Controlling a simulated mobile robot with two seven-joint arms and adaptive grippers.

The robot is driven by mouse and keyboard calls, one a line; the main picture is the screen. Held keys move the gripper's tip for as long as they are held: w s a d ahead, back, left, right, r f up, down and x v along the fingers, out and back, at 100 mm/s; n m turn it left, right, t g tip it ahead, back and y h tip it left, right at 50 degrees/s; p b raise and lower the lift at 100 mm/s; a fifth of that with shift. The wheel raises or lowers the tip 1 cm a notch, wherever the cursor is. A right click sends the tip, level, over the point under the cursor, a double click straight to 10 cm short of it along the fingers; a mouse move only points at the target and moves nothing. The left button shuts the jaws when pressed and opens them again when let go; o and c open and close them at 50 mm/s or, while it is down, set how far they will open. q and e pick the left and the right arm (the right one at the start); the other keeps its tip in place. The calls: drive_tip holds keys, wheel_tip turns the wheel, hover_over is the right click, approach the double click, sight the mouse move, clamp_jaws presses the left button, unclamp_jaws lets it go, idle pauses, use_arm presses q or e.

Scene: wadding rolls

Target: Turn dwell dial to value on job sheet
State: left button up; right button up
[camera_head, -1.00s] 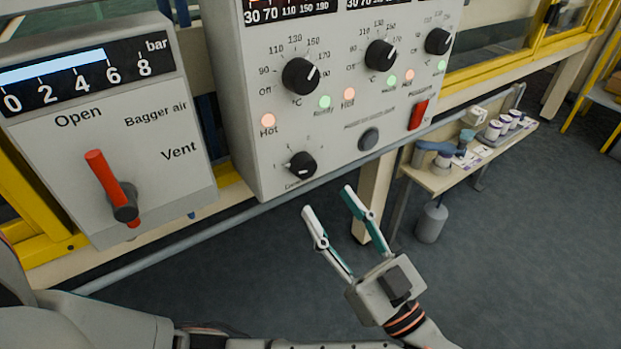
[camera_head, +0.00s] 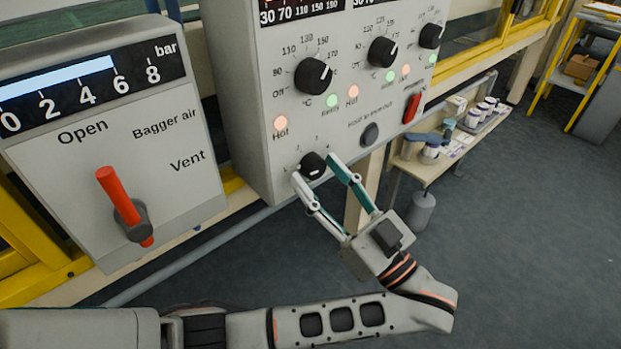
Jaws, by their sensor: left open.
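The dwell dial appears to be the small black knob (camera_head: 313,164) at the lower left of the grey control panel (camera_head: 250,120). Its label is hidden behind my gripper. A white pointer mark shows on the knob's face. My left gripper (camera_head: 314,170) is open, with one fingertip at the knob's left and lower side and the other at its right. I cannot tell whether the fingers touch it. No job sheet can be made out. My right gripper is not in view.
Three larger black temperature dials (camera_head: 313,76) sit above, with lit Hot and Ready lamps. A bagger air box (camera_head: 180,190) with a red lever (camera_head: 112,190) stands left. A shelf (camera_head: 436,170) holds tubs.

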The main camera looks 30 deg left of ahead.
use_arm(q)
drive_tip(key=shift+c, duration=0.4)
drive_tip(key=c, duration=1)
drive_tip(key=shift+c, duration=0.2)
drive_tip(key=shift+m, duration=0.5)
drive_tip(key=m+t+h, duration=0.1)
drive_tip(key=m, duration=0.2)
drive_tip(key=m+t+h, duration=0.1)
drive_tip(key=m+t, duration=0.1)
drive_tip(key=m, duration=0.1)
drive_tip(key=shift+s+a+m, duration=0.1)
drive_tip(key=shift+s+m, duration=0.1)
drive_tip(key=shift+m, duration=0.1)
drive_tip(key=shift+s+a+r+m+t+h, duration=0.1)
drive_tip(key=shift+m+t+h, duration=0.45)
drive_tip(key=shift+m, duration=0.95)
drive_tip(key=shift+s+m+t+h, duration=0.1)
drive_tip(key=shift+m+t+h, duration=0.4)
drive_tip(key=shift+m, duration=1)
drive_tip(key=shift+h, duration=0.25)
